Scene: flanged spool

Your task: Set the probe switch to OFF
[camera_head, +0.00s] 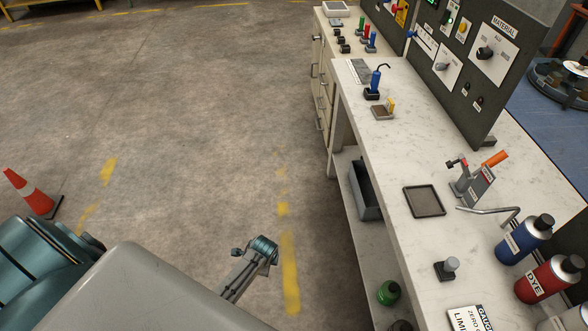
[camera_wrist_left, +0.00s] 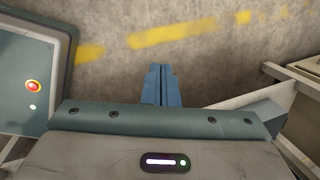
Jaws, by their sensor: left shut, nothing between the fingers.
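A dark control panel (camera_head: 470,85) stands along the back of the marble-topped bench at the right of the head view. It carries a rotary knob labelled MATERIAL (camera_head: 486,53), a second knob (camera_head: 442,66) on a white plate, and small dark switches (camera_head: 479,102) low down. The small labels are unreadable, so I cannot tell which control is the probe switch. My left gripper (camera_wrist_left: 160,87) is shut and empty in the left wrist view, above the floor and away from the panel. My right gripper is in neither view.
The bench holds a black tray (camera_head: 424,201), a toggle clamp (camera_head: 472,184), a bent rod (camera_head: 492,212), a blue bottle (camera_head: 524,240) and a red DYE bottle (camera_head: 549,280). A lower shelf holds a dark bin (camera_head: 366,190).

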